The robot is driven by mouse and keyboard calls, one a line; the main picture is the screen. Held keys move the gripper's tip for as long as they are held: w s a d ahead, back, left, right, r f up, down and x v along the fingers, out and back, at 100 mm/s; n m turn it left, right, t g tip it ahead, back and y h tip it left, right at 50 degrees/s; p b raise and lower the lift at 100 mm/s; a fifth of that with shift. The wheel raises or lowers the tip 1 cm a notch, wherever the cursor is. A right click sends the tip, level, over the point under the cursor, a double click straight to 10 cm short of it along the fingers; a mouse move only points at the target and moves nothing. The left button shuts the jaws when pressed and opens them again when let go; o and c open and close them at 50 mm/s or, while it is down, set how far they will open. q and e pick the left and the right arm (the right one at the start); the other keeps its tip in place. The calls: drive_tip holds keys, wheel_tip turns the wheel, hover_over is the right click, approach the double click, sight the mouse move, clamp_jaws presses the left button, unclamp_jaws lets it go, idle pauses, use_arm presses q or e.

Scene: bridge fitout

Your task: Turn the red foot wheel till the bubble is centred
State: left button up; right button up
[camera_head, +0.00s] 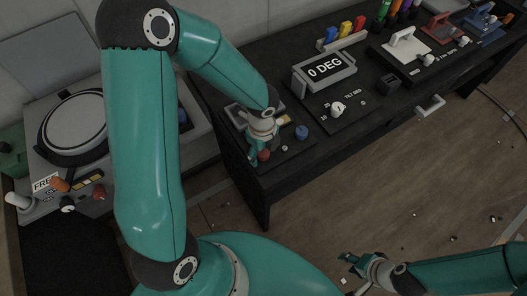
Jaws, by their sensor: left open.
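The red foot wheel (264,155) is a small red knob at the front edge of a dark panel on the black bench. My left gripper (255,160) points down at the panel, open, with its fingers close beside the red wheel. I cannot tell whether they touch it. A blue knob (301,132) sits to the right on the same panel. I cannot make out a bubble; my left arm and gripper cover part of this panel. My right gripper (344,269) is low over the floor at the bottom, apart from the bench, with its fingers spread and nothing in them.
A "0 DEG" display (325,69) and a panel with a white knob (338,108) are to the right on the bench. Coloured blocks (345,29) stand behind. A grey console (50,150) is at the left. The floor (400,180) in front is mostly open, with small scraps.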

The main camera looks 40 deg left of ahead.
use_arm(q)
drive_tip(key=c, duration=1.1)
drive_tip(key=shift+d, duration=0.15)
drive_tip(key=shift+c, duration=0.2)
drive_tip(key=shift+f, duration=0.1)
